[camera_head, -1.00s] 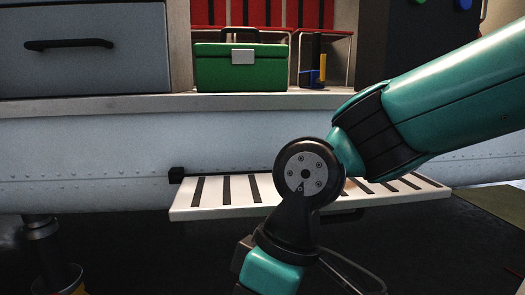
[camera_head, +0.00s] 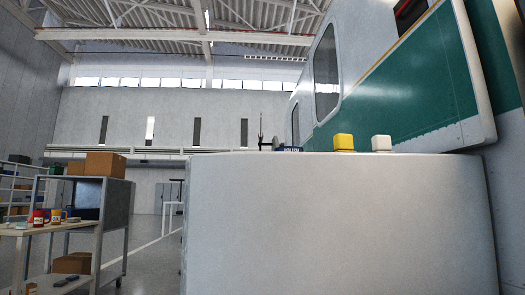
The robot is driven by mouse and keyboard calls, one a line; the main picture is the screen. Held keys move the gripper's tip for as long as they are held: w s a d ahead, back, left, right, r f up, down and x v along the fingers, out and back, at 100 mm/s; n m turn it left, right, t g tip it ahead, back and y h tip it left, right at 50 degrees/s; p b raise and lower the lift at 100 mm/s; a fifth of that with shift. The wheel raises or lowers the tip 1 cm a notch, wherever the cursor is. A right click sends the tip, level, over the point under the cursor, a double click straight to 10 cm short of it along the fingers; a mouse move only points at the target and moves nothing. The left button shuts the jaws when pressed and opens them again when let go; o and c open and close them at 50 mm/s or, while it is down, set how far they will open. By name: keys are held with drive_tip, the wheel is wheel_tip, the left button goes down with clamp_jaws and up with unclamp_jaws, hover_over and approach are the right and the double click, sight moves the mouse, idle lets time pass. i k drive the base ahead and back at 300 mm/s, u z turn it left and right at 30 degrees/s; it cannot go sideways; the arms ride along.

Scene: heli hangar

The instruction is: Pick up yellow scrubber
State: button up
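A small yellow block (camera_head: 344,142), which looks like the yellow scrubber, sits on top of a large pale grey rounded body (camera_head: 335,220). A similar off-white block (camera_head: 381,143) stands just to its right, with a small gap between them. A dark blue item with pale lettering (camera_head: 289,149) is at the top edge to the left; I cannot read it clearly. My gripper and arm are not in this view. The lower edges of the blocks are at the rim of the body, so the surface under them is hidden.
The white and green helicopter side (camera_head: 420,75) rises behind the blocks at right. At left stands a cart (camera_head: 118,215) with a cardboard box (camera_head: 105,163) on top, beside a worktable (camera_head: 22,230) with colored mugs. Open floor (camera_head: 155,262) lies between cart and grey body.

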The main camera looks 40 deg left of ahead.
sight(342, 142)
drive_tip(key=u, duration=1.25)
drive_tip(key=i, duration=0.65)
